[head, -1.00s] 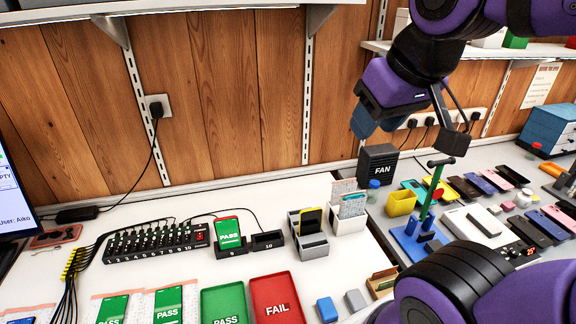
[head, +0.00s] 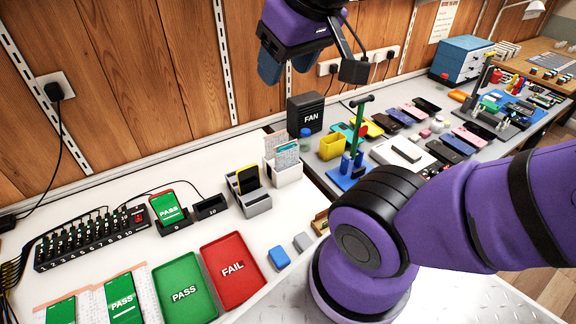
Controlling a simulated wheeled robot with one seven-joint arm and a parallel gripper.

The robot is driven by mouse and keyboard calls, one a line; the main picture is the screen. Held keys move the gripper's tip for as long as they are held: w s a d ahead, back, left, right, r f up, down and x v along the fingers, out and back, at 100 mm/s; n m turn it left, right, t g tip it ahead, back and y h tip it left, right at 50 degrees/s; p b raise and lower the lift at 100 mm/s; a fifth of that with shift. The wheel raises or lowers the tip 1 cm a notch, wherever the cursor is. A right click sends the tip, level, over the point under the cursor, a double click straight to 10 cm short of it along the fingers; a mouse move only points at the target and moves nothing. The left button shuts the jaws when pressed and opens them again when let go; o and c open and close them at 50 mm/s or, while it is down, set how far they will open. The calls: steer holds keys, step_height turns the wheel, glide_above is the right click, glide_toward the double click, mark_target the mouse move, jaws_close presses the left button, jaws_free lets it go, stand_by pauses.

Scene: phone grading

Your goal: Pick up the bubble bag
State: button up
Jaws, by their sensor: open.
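No item in the head view is clearly marked as the bubble bag. Pale, speckled, bag-like sheets (head: 276,150) stand upright in a white holder (head: 287,175) near the middle of the bench. Similar pale pinkish sheets (head: 88,303) lie under phones at the lower left; I cannot tell whether either is the bubble bag. My gripper (head: 286,68) hangs high at the top centre, in front of the wooden wall. Its blue fingers are apart with nothing between them. It touches neither group of sheets.
A grey holder with a phone (head: 255,203), a green PASS tray (head: 185,290) and a red FAIL tray (head: 233,270) stand nearby. A dark FAN box (head: 306,114) stands behind. Phones and tools crowd the grey bench at right. My arm hides part of its front.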

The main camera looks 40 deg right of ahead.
steer(key=w+d+f+m+g, duration=0.1)
steer(key=w+d+f+m, duration=0.15)
steer(key=w, duration=0.25)
steer(key=w+d+f+m, duration=0.1)
steer(key=w+m, duration=0.2)
steer(key=w, duration=0.3)
steer(key=m+g, duration=0.4)
steer(key=m, duration=1.1)
glide_above(287, 154)
steer(key=w+d, duration=0.1)
steer(key=w, duration=0.1)
steer(key=f, duration=2.9)
steer(key=shift+s+d+f, duration=0.15)
steer(key=shift+s+f, duration=0.05)
step_height(287, 154, down, 6)
steer(key=shift+r, duration=0.25)
steer(key=f, duration=0.4)
steer(key=shift+s, duration=0.35)
steer(key=shift+f, duration=0.6)
steer(key=shift+a, duration=0.2)
